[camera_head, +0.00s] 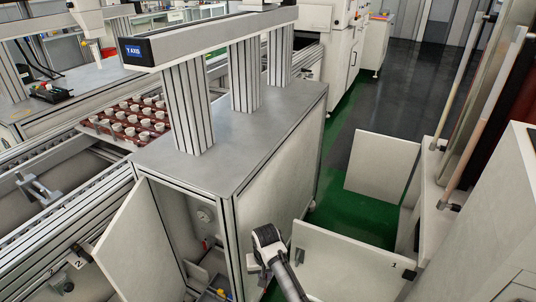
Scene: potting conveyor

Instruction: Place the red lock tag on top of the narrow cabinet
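A long grey cabinet (278,172) stands in the middle with its front door (135,250) swung open to the left. I cannot tell if it is the narrow cabinet of the task. A small red item (206,244) shows inside its opening, too small to identify as the red lock tag. A yellow item (221,293) is low in the same opening. My arm rises from the bottom edge in front of the cabinet's right side. Its black and white joint shows, but I cannot make out my gripper's fingers.
Three ribbed posts and a beam (215,38) occupy the cabinet's top, with bare metal around them. A red tray (131,119) of white cups sits on the conveyor at left. Open white panels (345,262) jut out at right. The green floor (343,213) between is clear.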

